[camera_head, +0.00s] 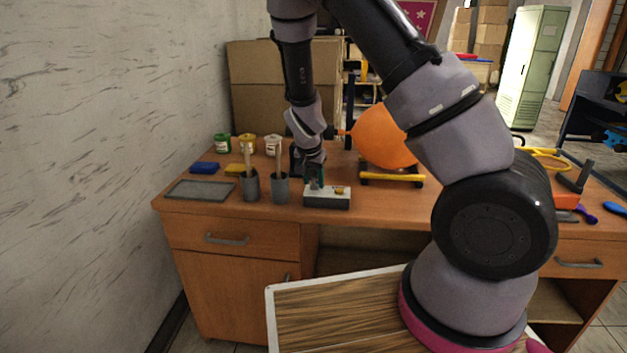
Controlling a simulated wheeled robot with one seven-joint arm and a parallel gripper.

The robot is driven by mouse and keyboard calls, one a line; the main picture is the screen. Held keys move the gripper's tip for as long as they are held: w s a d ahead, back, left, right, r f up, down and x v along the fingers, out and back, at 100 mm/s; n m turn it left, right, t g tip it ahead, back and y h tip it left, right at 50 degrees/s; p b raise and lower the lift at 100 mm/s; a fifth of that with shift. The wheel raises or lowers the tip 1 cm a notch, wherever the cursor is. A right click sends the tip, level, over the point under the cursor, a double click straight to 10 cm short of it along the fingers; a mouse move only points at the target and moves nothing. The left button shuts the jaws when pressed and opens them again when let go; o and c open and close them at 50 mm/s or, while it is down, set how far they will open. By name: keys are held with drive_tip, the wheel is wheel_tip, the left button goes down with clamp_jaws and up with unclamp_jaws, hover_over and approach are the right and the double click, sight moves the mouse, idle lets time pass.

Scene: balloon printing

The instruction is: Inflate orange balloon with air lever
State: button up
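The orange balloon (383,138) is large and rounded. It lies sideways above a yellow-barred stand (393,179) on the desk, with its narrow end toward the left. My arm hides part of its right side. A small grey-white box (327,199), which looks like the air lever's base, sits near the desk's front edge. My gripper (315,182) points down at the left part of this box. The lever itself cannot be made out behind the gripper. The fingers are small and dark, so I cannot tell whether they are open, shut or touching it.
Two grey cups (250,187) with brushes stand left of the box. A grey tray (200,190), a blue block (204,168) and several paint jars (247,144) are farther left. Tools (586,213) lie at the right. A wall borders the left.

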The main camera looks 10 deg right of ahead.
clamp_jaws()
idle(1.2)
